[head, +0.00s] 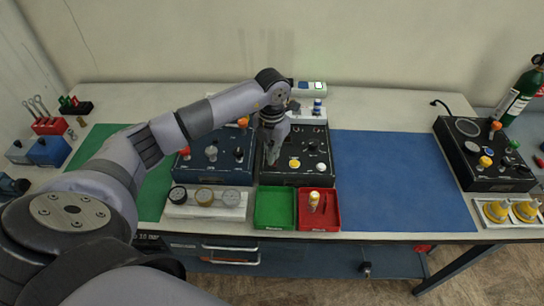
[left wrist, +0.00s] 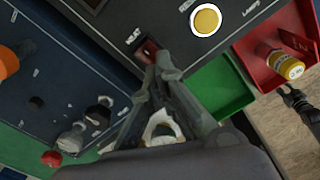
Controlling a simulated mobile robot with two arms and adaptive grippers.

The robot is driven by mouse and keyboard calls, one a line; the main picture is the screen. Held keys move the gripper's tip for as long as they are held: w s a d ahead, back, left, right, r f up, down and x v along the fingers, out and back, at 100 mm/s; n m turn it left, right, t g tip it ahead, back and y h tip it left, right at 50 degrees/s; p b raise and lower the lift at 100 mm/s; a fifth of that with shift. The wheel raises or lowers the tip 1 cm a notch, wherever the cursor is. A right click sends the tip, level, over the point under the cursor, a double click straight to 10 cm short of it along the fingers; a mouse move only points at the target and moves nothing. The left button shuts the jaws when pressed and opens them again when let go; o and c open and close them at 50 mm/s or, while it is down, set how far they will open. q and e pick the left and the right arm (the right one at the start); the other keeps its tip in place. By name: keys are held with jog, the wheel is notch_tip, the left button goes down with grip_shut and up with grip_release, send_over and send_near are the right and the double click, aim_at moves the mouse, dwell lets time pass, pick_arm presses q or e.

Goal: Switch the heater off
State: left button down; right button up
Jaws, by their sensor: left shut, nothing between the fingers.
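The heater switch (left wrist: 150,48) is a small red rocker beside the word HEAT on the black control box (head: 308,140), seen in the left wrist view. My left gripper (head: 272,160) is over the left part of that box, pointing down. In the left wrist view its fingertips (left wrist: 163,68) are together and empty, right at the switch. They partly cover it, and I cannot tell whether they touch it. In the head view the gripper hides the switch. A dark shape that looks like my right gripper (left wrist: 296,101) shows beyond the red tray; its fingers are unclear.
A yellow button (head: 294,163) and a white knob (head: 320,167) are on the same box. A blue box with knobs (head: 215,155) stands close on the left. Green (head: 274,223) and red (head: 333,223) trays lie in front. The blue mat (head: 400,180) is clear.

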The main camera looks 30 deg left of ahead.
pick_arm(q)
jog(key=shift+r+p, duration=1.5)
jog(key=shift+r, duration=1.2)
jog(key=shift+d, duration=0.1)
